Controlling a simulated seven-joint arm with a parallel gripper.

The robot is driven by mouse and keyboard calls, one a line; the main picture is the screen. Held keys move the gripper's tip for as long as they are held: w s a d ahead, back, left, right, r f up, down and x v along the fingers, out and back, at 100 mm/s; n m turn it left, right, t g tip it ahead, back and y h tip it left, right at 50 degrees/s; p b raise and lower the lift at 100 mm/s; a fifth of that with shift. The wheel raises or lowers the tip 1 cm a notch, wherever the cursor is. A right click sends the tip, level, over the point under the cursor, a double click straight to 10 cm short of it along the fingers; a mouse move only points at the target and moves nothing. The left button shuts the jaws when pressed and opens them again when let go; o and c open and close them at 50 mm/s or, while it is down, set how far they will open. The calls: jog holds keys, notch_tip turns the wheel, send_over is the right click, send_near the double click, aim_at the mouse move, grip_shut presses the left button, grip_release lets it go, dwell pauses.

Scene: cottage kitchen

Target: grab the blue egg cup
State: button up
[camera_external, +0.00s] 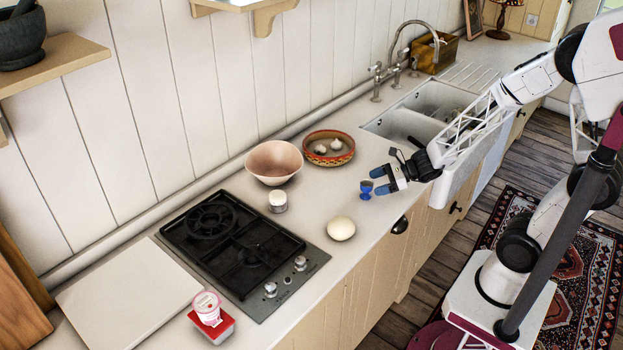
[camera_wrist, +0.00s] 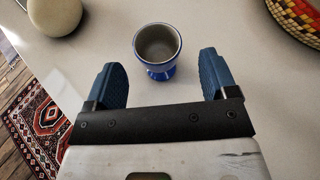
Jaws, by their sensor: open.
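The blue egg cup (camera_external: 366,188) stands upright on the pale worktop, near its front edge. In the wrist view the egg cup (camera_wrist: 157,50) is just ahead of my gripper, with its grey hollow inside showing. My gripper (camera_external: 379,181) is open and comes in from the right, close beside the cup. In the wrist view the two blue fingertips of my gripper (camera_wrist: 162,76) are apart, one to the left and one to the right of the cup's line. The cup appears ahead of the tips, and I see no contact.
A cream round object (camera_external: 341,228) sits left of the cup, near the front edge. A patterned bowl (camera_external: 328,160) with garlic-like bulbs, a pink bowl (camera_external: 273,181) and a small jar (camera_external: 278,206) stand behind. A black hob (camera_external: 240,250) lies left; a white sink (camera_external: 400,125) lies behind right.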

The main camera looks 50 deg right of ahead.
aim_at(361, 184)
jog(key=shift+x, duration=2.15)
jog(key=shift+a+r, duration=0.1)
jog(key=c, duration=1)
jog(key=shift+r, duration=0.1)
jog(key=shift+r, duration=0.8)
notch_tip(361, 184, up, 2)
jog(key=shift+s, duration=0.1)
jog(key=s+d, duration=0.1)
jog(key=s, duration=0.6)
jog(key=s+d+r, duration=0.1)
jog(key=s+d, duration=0.1)
jog(key=s, duration=0.6)
jog(key=shift+s+d, duration=0.2)
jog(key=shift+d, duration=0.1)
jog(key=shift+r, duration=0.1)
